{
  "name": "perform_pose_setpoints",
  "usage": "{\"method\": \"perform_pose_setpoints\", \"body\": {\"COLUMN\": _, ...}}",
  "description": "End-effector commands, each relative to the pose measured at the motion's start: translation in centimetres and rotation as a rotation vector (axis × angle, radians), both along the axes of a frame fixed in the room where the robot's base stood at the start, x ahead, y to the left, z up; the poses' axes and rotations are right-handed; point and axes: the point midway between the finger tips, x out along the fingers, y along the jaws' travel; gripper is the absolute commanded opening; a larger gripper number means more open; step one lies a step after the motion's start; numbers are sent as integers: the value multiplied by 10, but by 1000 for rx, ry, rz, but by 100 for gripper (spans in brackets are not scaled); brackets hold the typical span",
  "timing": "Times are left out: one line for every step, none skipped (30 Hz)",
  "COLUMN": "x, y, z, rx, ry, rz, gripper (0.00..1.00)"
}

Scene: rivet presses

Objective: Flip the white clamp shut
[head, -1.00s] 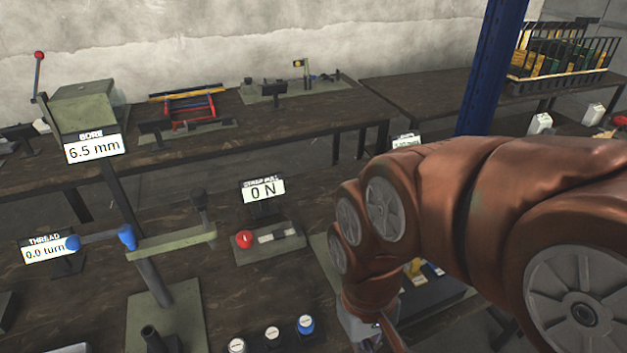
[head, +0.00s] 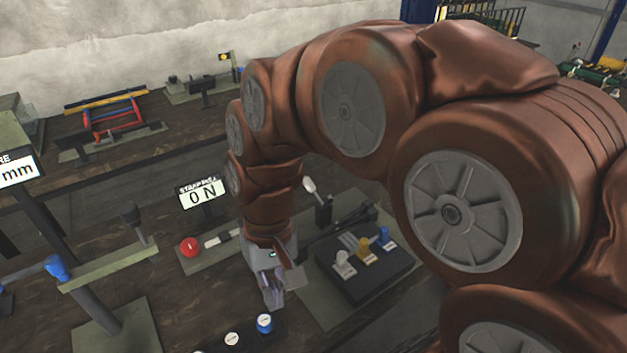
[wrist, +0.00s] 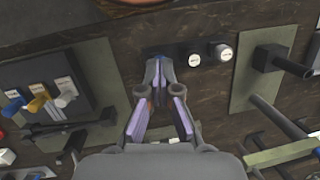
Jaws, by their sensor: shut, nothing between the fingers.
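The white clamp (head: 343,265) stands at the left end of a dark block (head: 355,287), beside a yellow one (head: 364,248) and a blue one (head: 384,236). In the wrist view the white clamp (wrist: 66,93) is at the left, on the side of the block nearest my fingers. My gripper (head: 272,300) points down, left of the block and apart from it. It is shut and empty, and its fingertips (wrist: 158,72) meet in the wrist view. Whether the white clamp's lever is fully raised is too small to tell.
A strip with white caps (head: 232,339) and a blue-sided one (head: 265,323) lies close to my gripper. A white-handled lever (head: 313,190) stands behind the block. A plate with a red knob (head: 190,247) and a "0 N" display (head: 201,195) are to the left.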

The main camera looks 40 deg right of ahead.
Motion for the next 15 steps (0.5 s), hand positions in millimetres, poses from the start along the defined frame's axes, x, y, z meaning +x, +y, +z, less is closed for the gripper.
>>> {"method": "perform_pose_setpoints", "body": {"x": 16, "y": 0, "z": 5, "rx": 22, "ry": 6, "rz": -33, "gripper": 0}}
{"method": "perform_pose_setpoints", "body": {"x": 23, "y": 0, "z": 8, "rx": 34, "ry": 12, "rz": -52, "gripper": 0}}
{"method": "perform_pose_setpoints", "body": {"x": 33, "y": 0, "z": 10, "rx": 53, "ry": 21, "rz": -76, "gripper": 0}}
{"method": "perform_pose_setpoints", "body": {"x": 42, "y": 0, "z": 13, "rx": 67, "ry": 24, "rz": -95, "gripper": 0}}
{"method": "perform_pose_setpoints", "body": {"x": 50, "y": -1, "z": 15, "rx": 81, "ry": 25, "rz": -114, "gripper": 0}}
{"method": "perform_pose_setpoints", "body": {"x": 61, "y": -3, "z": 17, "rx": 98, "ry": 31, "rz": -139, "gripper": 0}}
{"method": "perform_pose_setpoints", "body": {"x": 69, "y": -4, "z": 19, "rx": 111, "ry": 36, "rz": -159, "gripper": 0}}
{"method": "perform_pose_setpoints", "body": {"x": 78, "y": -5, "z": 21, "rx": 126, "ry": 37, "rz": -179, "gripper": 0}}
{"method": "perform_pose_setpoints", "body": {"x": 89, "y": -8, "z": 24, "rx": 142, "ry": 43, "rz": -205, "gripper": 0}}
{"method": "perform_pose_setpoints", "body": {"x": 96, "y": -10, "z": 25, "rx": 155, "ry": 51, "rz": -224, "gripper": 0}}
{"method": "perform_pose_setpoints", "body": {"x": 104, "y": -13, "z": 26, "rx": 169, "ry": 56, "rz": -244, "gripper": 0}}
{"method": "perform_pose_setpoints", "body": {"x": 115, "y": -16, "z": 28, "rx": 188, "ry": 58, "rz": -270, "gripper": 0}}
{"method": "perform_pose_setpoints", "body": {"x": 123, "y": -19, "z": 29, "rx": 201, "ry": 61, "rz": -291, "gripper": 0}}
{"method": "perform_pose_setpoints", "body": {"x": 131, "y": -23, "z": 30, "rx": 214, "ry": 66, "rz": -312, "gripper": 0}}
{"method": "perform_pose_setpoints", "body": {"x": 141, "y": -27, "z": 31, "rx": 233, "ry": 69, "rz": -337, "gripper": 0}}
